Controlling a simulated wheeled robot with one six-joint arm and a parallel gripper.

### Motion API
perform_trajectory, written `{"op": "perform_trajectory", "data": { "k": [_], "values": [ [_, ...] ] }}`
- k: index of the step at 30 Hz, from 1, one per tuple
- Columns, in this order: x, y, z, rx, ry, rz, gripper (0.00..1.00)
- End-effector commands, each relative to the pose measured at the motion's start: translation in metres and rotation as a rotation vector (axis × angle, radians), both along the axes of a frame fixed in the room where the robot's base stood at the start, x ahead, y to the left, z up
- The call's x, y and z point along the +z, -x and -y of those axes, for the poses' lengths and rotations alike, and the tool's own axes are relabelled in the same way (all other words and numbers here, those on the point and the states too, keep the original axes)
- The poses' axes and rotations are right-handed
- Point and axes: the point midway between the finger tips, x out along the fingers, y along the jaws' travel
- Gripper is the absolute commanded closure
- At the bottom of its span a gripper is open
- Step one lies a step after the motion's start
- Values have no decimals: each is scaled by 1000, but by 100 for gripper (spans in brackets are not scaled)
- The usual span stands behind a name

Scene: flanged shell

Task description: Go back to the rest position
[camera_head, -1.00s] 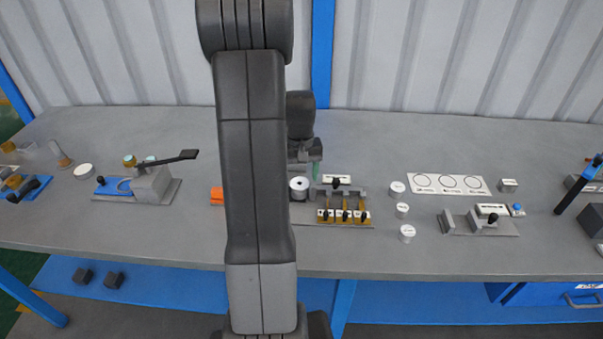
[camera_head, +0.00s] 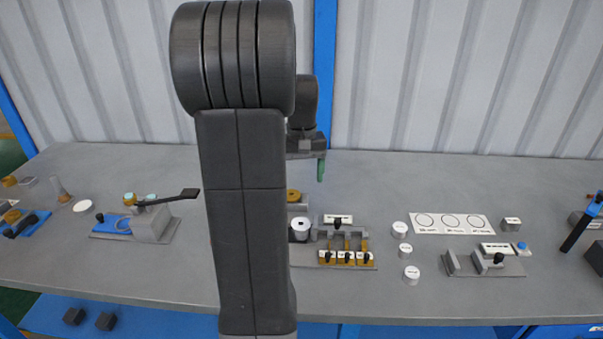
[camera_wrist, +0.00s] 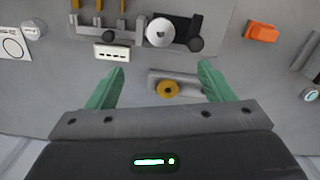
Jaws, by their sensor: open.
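My gripper (camera_head: 320,168) hangs above the grey workbench (camera_head: 380,180), behind my own arm in the head view. In the wrist view its two green fingers (camera_wrist: 160,88) are wide apart with nothing between them. Below the fingers is a yellow-brown ring (camera_wrist: 167,89) on a grey block; it also shows in the head view (camera_head: 293,195). A white-topped cylinder (camera_head: 300,226) stands just in front of that. My arm hides part of the bench's middle.
A fixture with several yellow clamps (camera_head: 346,257) stands near the middle front. White round pieces (camera_head: 405,249) and a card with circles (camera_head: 451,223) lie to its right. A lever press (camera_head: 152,221) stands left. An orange block (camera_wrist: 262,32) shows in the wrist view.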

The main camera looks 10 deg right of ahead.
Motion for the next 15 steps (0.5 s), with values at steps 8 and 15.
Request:
{"op": "perform_trajectory", "data": {
  "k": [8, 15],
  "values": [
    [4, 0, 0, 0, 0, -1, 25],
    [0, 0, 0, 0, 0, -2, 25]
  ]
}}
